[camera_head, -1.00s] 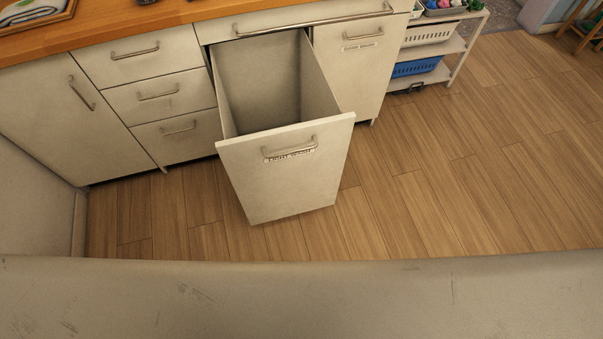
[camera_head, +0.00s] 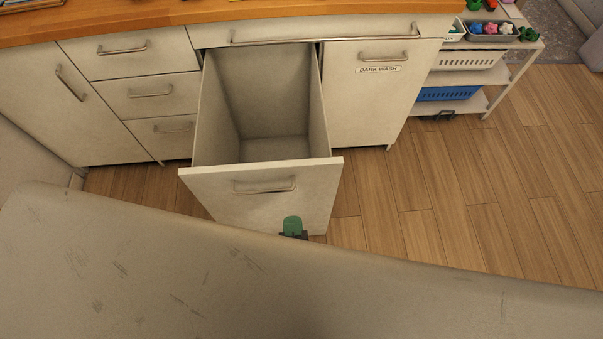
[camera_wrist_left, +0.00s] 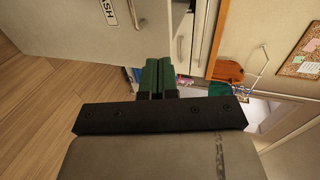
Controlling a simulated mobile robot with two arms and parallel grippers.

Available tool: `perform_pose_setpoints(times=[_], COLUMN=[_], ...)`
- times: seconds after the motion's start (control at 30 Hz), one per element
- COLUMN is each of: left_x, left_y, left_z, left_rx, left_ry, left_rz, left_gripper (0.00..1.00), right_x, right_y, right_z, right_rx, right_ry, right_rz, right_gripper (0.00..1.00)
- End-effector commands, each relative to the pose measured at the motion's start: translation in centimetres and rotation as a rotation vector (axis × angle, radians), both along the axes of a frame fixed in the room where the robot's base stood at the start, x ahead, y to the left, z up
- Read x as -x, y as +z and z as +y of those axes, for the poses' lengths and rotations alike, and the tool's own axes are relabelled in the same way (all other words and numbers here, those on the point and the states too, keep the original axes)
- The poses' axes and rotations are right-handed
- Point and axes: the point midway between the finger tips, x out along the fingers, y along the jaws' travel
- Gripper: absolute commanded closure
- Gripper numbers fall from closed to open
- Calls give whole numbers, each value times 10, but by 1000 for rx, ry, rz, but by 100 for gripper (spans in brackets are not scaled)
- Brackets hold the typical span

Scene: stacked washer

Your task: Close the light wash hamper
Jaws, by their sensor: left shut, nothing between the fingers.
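The light wash hamper (camera_head: 261,186) is pulled out from the cabinet row as an open, empty bin with a front panel and a bar handle (camera_head: 264,186). My left gripper (camera_head: 293,226) shows as a green fingertip in front of the lower right part of that panel. Whether it touches the panel cannot be told. In the left wrist view the green fingers (camera_wrist_left: 157,77) are shut together with nothing between them, and a pale panel (camera_wrist_left: 75,30) with a partly cut-off label ending in "ASH" is at upper left. My right gripper is not in view.
The shut dark wash front (camera_head: 372,105) stands right of the hamper, and drawers (camera_head: 150,92) stand left. A shelf with a blue basket (camera_head: 447,93) is farther right. Wooden floor (camera_head: 450,200) is clear at right. My own pale body part fills the bottom.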

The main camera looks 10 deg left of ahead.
Motion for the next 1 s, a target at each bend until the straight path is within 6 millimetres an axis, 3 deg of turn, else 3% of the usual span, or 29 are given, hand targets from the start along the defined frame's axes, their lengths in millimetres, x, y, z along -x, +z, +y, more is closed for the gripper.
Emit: perform_pose_setpoints(times=[0.23,0.6,0.8,1.0], left_x=[-36,-105,-124,-129], left_y=[-9,-27,-29,-30], left_z=[10,30,36,37], left_rx=[-4,-2,-1,0], left_ry=[1,1,0,0], left_rz=[-4,-2,1,0], left_gripper=[100,100,100,100], right_x=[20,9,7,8], right_y=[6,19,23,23], right_z=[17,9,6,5], right_rx=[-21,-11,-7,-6], right_ry=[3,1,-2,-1], right_rz=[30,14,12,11], right_gripper=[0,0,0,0])
